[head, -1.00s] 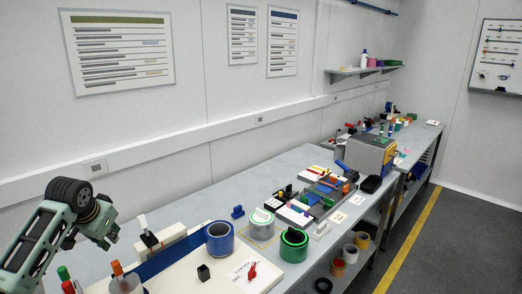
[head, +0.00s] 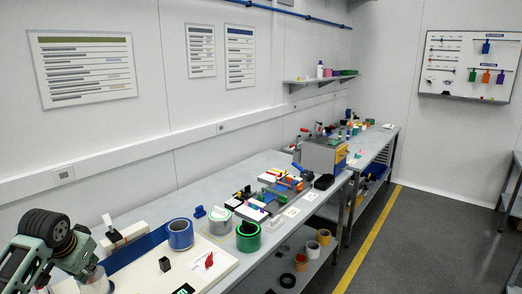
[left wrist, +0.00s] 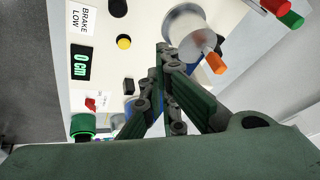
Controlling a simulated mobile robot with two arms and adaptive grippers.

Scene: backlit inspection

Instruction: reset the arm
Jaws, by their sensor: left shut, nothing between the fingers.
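My left arm comes in at the lower left of the head view, and its left gripper (head: 90,268) is partly cut off near the bottom edge, over the near end of the bench. In the left wrist view the two dark green fingers of the left gripper (left wrist: 165,55) meet at their tips, with nothing between them. The tips show beside a grey spool-like cylinder (left wrist: 185,28) and an orange-tipped item (left wrist: 214,63); I cannot tell whether they touch. My right gripper is not in view.
The long grey bench (head: 140,212) holds a white panel (head: 215,262), a blue roll (head: 180,234), a green roll (head: 248,237) and a grey machine (head: 322,156). A yellow line (head: 370,240) marks the floor on the right. The wall shelf (head: 318,80) is far off.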

